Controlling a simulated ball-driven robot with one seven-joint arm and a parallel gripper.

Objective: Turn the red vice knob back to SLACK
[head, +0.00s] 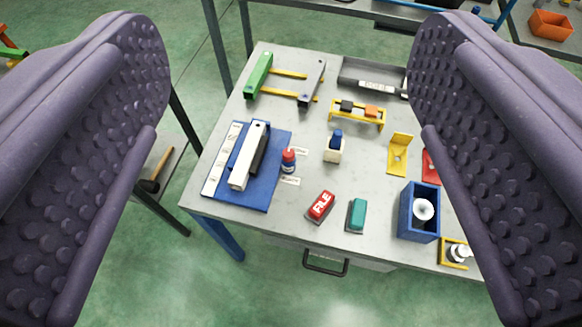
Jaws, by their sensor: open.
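My gripper (290,70) is open. Its two dark purple, studded fingers fill the left and right sides of the head view, with nothing between them. Beyond and below them is a grey workbench (255,225). I cannot tell which way the knob points. My fingers are well apart from it.
A white-and-dark bar device lies on the blue board. Green and grey blocks on yellow rails (284,73) stand behind. Around are a white block with blue top (334,148), a red FILE block (321,206), a teal block (357,214) and a blue box (420,212).

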